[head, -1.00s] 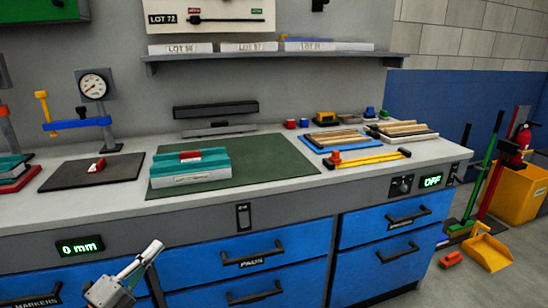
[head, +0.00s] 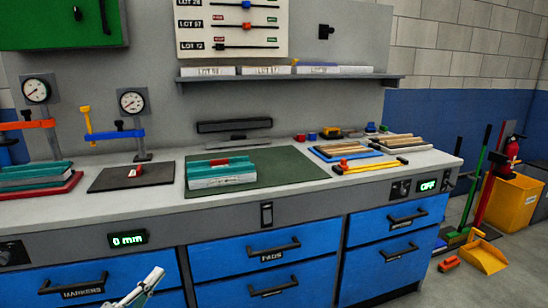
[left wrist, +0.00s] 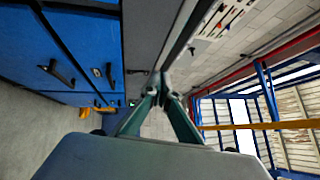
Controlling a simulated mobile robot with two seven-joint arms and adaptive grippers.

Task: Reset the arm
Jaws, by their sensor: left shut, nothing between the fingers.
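My left gripper (head: 150,278) shows at the bottom of the head view, in front of the blue drawers and below the worktop. Its fingers are together with nothing between them. In the left wrist view the closed fingertips (left wrist: 158,80) meet at a point, empty, and touch nothing that I can see. The rest of my left arm is mostly below the frame. My right gripper is in neither view.
The workbench (head: 330,193) carries a teal-and-white panel stack (head: 222,180) on a green mat (head: 290,172). Gauge clamps (head: 132,103) stand at the left. Drawer handles (head: 274,249) stick out near my gripper. A yellow bin (head: 512,203) stands on the floor at the right.

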